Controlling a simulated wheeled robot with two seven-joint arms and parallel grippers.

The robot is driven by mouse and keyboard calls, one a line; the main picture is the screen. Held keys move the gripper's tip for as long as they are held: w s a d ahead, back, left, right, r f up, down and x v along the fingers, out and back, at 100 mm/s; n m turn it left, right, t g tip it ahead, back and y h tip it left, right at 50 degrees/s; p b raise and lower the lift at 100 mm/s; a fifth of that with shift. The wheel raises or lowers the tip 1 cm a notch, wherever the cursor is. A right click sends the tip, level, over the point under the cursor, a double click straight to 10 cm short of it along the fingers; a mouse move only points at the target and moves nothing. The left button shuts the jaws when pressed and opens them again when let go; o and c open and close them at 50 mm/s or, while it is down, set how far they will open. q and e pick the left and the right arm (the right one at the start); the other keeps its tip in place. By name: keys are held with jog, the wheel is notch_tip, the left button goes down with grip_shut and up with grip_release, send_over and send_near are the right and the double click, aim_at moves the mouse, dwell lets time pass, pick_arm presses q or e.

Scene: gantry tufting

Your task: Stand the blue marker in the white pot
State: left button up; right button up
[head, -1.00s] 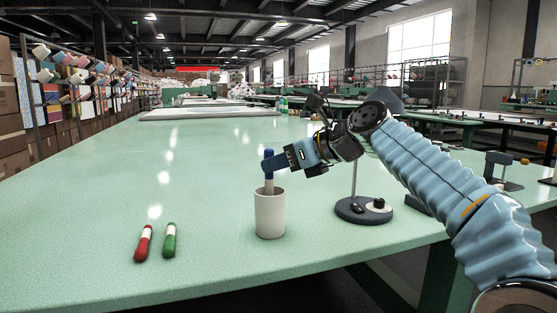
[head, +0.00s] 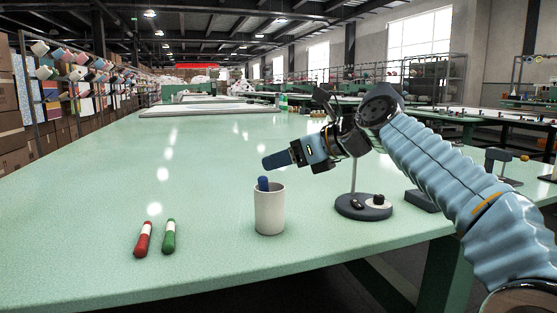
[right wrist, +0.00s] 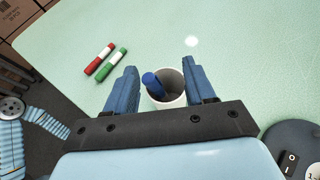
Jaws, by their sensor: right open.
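The white pot (head: 270,212) stands upright on the green table in the head view, and it also shows in the right wrist view (right wrist: 166,101). The blue marker (head: 263,184) is inside the pot, leaning against its rim, with its blue end sticking out; it also shows in the right wrist view (right wrist: 151,82). Its lower part is hidden by the pot wall. My right gripper (head: 268,163) is open and empty just above the pot. In the right wrist view its two blue fingers (right wrist: 158,75) are spread to either side of the pot and marker. My left gripper is not in view.
A red marker (head: 143,240) and a green marker (head: 169,237) lie on the table (head: 90,205) left of the pot. A dark round stand base (head: 364,207) with a thin post is right of the pot. The table's left part is clear.

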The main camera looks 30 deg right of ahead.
jog(key=p+v, duration=0.1)
jog(key=v, duration=1.1)
jog(key=shift+s, duration=0.2)
